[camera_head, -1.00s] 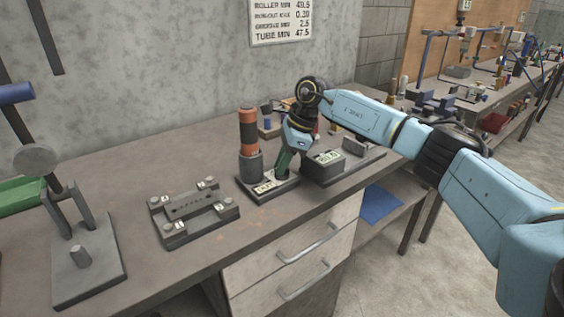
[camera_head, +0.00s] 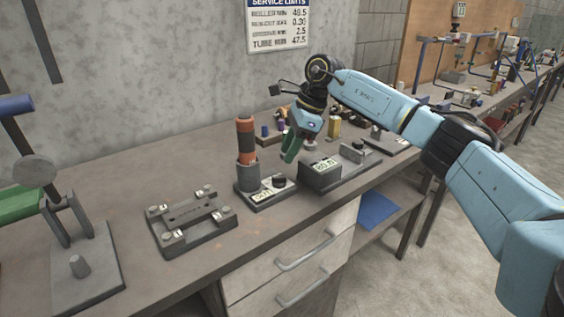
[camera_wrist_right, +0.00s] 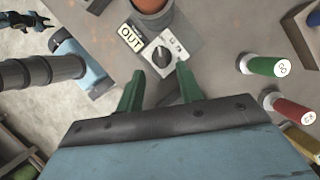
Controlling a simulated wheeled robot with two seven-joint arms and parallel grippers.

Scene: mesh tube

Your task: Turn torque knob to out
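The dark round torque knob (camera_head: 279,181) sits on a small grey base beside an upright orange-and-black column (camera_head: 246,145) in a grey cup. The knob also shows in the right wrist view (camera_wrist_right: 161,58), with a pale pointer mark on top. A label plate (camera_head: 263,195) lies beside the knob and reads OUT in the wrist view (camera_wrist_right: 130,38). My right gripper (camera_head: 289,157) hovers above the knob, apart from it. Its green fingers (camera_wrist_right: 158,78) are spread and empty, with the knob beyond their tips. My left gripper is in neither view.
Several spools (camera_wrist_right: 265,66) stand nearby. A stand with a green bar (camera_head: 88,260) is at far left. The front bench strip is bare.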

